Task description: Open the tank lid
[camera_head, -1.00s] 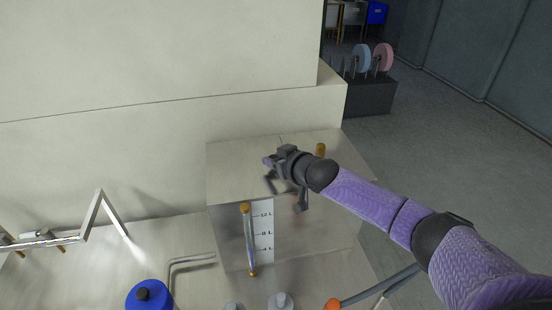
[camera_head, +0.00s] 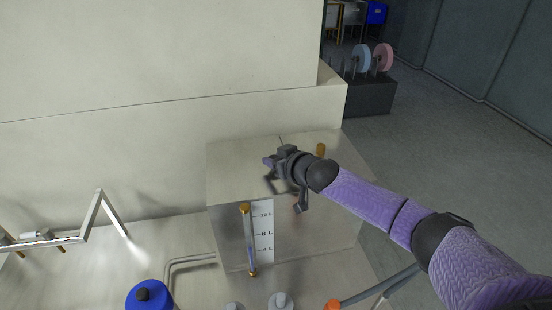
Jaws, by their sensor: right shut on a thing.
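The tank (camera_head: 232,236) is a metal box with a level gauge and a litre scale on its front. Its lid (camera_head: 235,165) forms the top and looks flat and closed. My right gripper (camera_head: 272,182) is over the lid, near its front edge, coming in from the right. It is shut on a small dark handle (camera_head: 270,176) at the lid, largely hidden by the gripper. My left gripper is out of view.
A brass fitting (camera_head: 320,150) stands on the tank top behind my right wrist. A blue container (camera_head: 149,296) with a black cap is at the lower left. A bent metal pipe (camera_head: 190,262) runs beside the tank. A pale wall (camera_head: 150,150) stands behind.

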